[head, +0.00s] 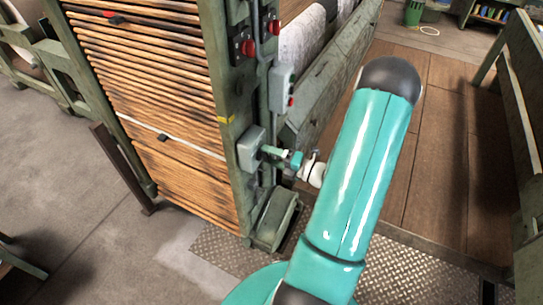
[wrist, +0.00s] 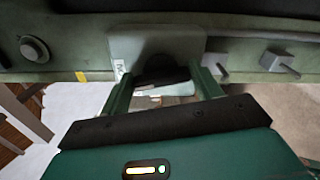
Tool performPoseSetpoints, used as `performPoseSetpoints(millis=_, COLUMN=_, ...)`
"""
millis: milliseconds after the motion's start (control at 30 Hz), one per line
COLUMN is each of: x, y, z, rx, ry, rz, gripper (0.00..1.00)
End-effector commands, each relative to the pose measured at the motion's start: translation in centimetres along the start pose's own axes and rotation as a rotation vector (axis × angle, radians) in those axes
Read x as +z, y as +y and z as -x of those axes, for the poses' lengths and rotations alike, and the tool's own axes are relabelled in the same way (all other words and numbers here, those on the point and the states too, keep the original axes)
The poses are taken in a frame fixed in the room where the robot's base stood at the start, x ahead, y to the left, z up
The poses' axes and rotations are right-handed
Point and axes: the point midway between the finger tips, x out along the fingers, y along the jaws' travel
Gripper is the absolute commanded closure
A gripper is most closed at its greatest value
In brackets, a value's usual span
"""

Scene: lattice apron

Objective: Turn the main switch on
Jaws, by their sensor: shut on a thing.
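The main switch is a grey box (head: 252,149) on the green machine post, low beside the wooden slats. In the wrist view its grey housing (wrist: 150,42) fills the top middle, with a partly hidden white label (wrist: 119,68) at its left. A dark handle (wrist: 160,73) sticks out of it between my fingers. My gripper (head: 268,151) reaches the box from the right, and in the wrist view its green fingers (wrist: 165,85) stand either side of the handle, shut on it. The fingertips partly hide the contact. I cannot read the handle's on or off position.
Red knobs (head: 247,47) sit higher on the post, and a grey box with red buttons (head: 283,87) hangs to the right. A green foot block (head: 275,218) stands below on the metal plate floor (head: 215,250). A wooden bench (head: 515,90) is at far right.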

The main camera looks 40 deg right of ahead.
Motion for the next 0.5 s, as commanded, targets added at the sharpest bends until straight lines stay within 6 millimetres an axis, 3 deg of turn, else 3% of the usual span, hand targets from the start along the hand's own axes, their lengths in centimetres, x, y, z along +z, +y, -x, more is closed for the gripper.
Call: performPoseSetpoints(millis=500, x=-0.07, y=-0.17, z=0.08, rx=-0.001, ry=0.000, rz=-0.237, gripper=0.59)
